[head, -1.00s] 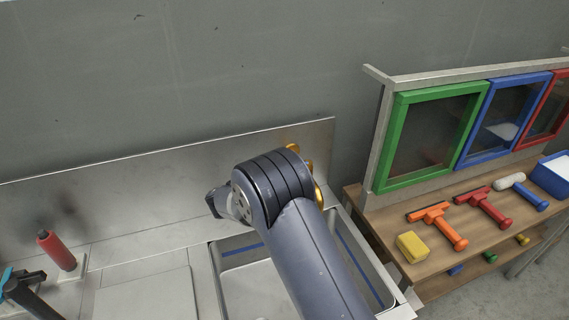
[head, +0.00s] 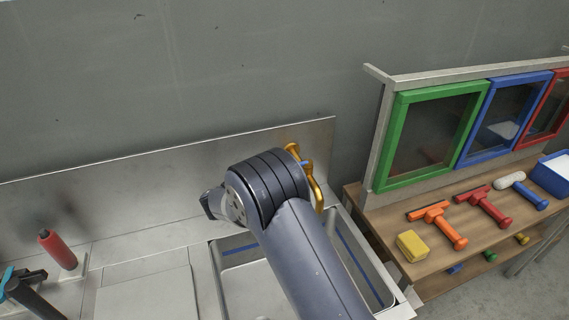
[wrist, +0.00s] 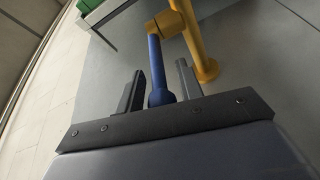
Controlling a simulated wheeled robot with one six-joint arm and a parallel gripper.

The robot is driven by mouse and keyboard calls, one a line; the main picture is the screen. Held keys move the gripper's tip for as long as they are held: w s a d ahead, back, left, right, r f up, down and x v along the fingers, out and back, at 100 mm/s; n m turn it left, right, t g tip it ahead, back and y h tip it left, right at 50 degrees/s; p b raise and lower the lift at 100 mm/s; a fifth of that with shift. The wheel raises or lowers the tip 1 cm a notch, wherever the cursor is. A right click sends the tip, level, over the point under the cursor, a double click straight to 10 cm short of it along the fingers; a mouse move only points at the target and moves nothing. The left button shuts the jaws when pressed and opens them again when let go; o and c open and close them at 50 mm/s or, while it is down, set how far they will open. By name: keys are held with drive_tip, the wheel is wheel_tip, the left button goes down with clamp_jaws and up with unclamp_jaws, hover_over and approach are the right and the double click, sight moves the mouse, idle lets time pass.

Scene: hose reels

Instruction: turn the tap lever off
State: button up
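The tap is a brass-yellow pipe (head: 317,190) at the back wall of the sink, partly hidden behind my arm in the head view. A bit of its blue lever (head: 305,163) shows beside my arm. In the wrist view, the yellow tap (wrist: 196,45) stands at the upper right and the blue lever (wrist: 157,72) runs from it down between my fingers. My gripper (wrist: 160,88) is open, with one finger on each side of the lever. Small gaps show between lever and fingers. The head view does not show the fingers.
The sink basin (head: 238,243) lies under my arm. A red bottle (head: 57,250) stands on the counter at left. At right, a wooden bench (head: 385,222) holds a yellow sponge (head: 412,246) and squeegees, below framed panels (head: 432,135). The metal backsplash (head: 150,185) is close behind.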

drive_tip(key=p+v, duration=0.1)
drive_tip(key=v, duration=0.8)
drive_tip(key=shift+a, duration=0.1)
drive_tip(key=b+x, duration=0.2)
drive_tip(key=x, duration=0.8)
drive_tip(key=shift+d, duration=0.4)
drive_tip(key=shift+n, duration=0.3)
drive_tip(key=shift+a, duration=0.1)
